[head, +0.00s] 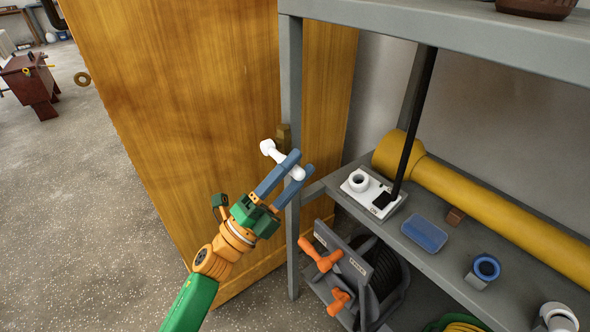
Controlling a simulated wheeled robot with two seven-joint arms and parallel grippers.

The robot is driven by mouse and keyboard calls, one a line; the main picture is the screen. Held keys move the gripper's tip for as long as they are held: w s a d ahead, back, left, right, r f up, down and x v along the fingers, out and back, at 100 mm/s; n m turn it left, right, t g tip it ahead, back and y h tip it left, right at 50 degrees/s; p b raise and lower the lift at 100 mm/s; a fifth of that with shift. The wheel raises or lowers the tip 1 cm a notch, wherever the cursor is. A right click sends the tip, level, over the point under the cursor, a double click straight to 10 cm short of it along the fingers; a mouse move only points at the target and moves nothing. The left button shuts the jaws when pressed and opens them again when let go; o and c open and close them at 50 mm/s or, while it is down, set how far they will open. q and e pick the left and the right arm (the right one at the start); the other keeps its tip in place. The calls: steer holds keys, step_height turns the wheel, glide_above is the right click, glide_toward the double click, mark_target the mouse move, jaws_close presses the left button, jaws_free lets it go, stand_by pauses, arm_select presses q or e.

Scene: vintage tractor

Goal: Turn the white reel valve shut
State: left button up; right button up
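My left gripper (287,175) reaches up from the bottom, with its two blue fingers spread apart. A white bar-shaped handle with rounded ends (268,147) is at the fingertips. One end sticks out beyond the upper-left finger and the other shows between the fingers. I cannot tell whether the fingers touch it or what it is mounted on. A hose reel (388,275) with a grey frame stands on the lower shelf. It carries two orange handles, an upper one (320,256) and a lower one (338,302). My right gripper is not in view.
A wooden panel (190,110) stands close behind my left arm. The grey shelf post (291,80) is beside the fingertips. On the shelf are a white switch box (360,199), a blue block (424,233), a blue ring (486,267) and a yellow pipe (470,194). Open floor lies left.

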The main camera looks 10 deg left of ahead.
arm_select(q)
steer(key=shift+s+a+f, duration=0.15)
steer(key=shift+s+f, duration=0.1)
steer(key=shift+f, duration=0.05)
steer(key=b+v, duration=0.1)
steer(key=v, duration=0.5)
steer(key=shift+s, duration=0.15)
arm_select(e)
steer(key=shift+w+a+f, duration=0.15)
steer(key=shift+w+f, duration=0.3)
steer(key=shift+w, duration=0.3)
arm_select(q)
steer(key=shift+a, duration=0.15)
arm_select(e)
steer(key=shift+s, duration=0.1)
